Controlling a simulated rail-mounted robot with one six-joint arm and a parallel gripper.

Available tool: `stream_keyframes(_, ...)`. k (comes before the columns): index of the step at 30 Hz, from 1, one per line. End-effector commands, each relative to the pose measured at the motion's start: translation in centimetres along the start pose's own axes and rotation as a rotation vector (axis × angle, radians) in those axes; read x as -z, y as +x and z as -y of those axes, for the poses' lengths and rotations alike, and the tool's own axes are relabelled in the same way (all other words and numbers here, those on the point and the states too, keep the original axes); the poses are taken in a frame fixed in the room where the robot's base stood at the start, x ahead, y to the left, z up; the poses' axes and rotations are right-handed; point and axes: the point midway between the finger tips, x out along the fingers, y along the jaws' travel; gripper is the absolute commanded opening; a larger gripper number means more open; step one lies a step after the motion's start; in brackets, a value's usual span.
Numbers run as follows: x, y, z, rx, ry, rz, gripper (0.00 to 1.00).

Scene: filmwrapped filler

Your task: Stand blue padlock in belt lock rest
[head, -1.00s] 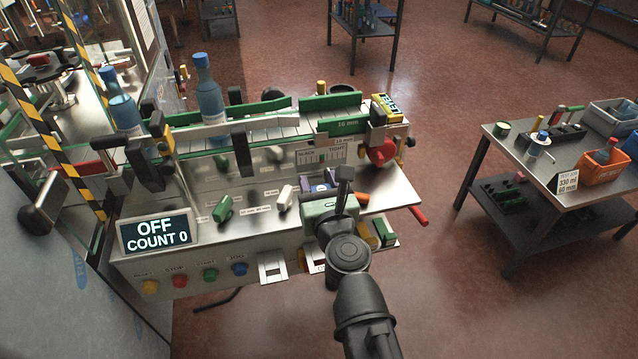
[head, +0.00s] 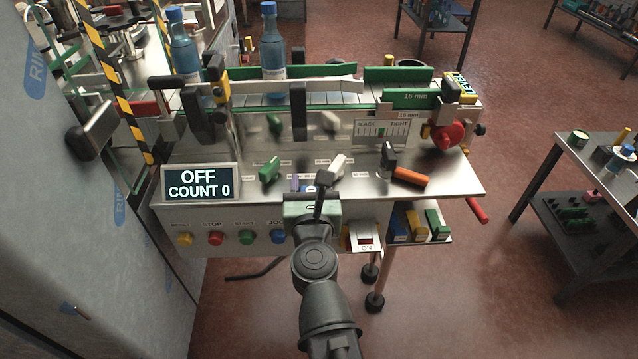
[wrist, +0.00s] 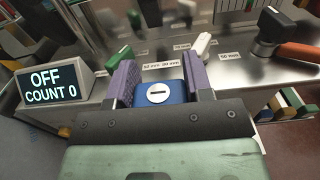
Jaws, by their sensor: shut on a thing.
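My gripper (wrist: 158,88) has purple fingers and is shut on the blue padlock (wrist: 170,100), with one finger on each side of it. The padlock's round silver face with a dark slot points toward the wrist camera. In the head view my gripper (head: 303,186) is over the front edge of the steel console, and only a small blue part of the padlock (head: 311,188) shows past my wrist. The padlock's shackle is hidden or cannot be made out. I cannot tell which part is the belt lock rest.
The console (head: 450,180) carries a green handle (head: 269,169), a white handle (head: 333,167) and a black lever beside an orange bar (head: 411,176). The OFF display (head: 200,183) stands left. Blue bottles (head: 272,45) stand behind.

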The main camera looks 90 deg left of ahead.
Motion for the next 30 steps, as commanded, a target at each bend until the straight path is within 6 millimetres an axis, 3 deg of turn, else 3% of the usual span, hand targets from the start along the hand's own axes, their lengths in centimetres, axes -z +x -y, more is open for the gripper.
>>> stream_keyframes(11, 0.2, 0.0, 0.1, 0.002, 0.000, 0.000, 0.19)
stream_keyframes(30, 4.9, 0.0, 0.1, 0.001, 0.000, 0.000, 0.19)
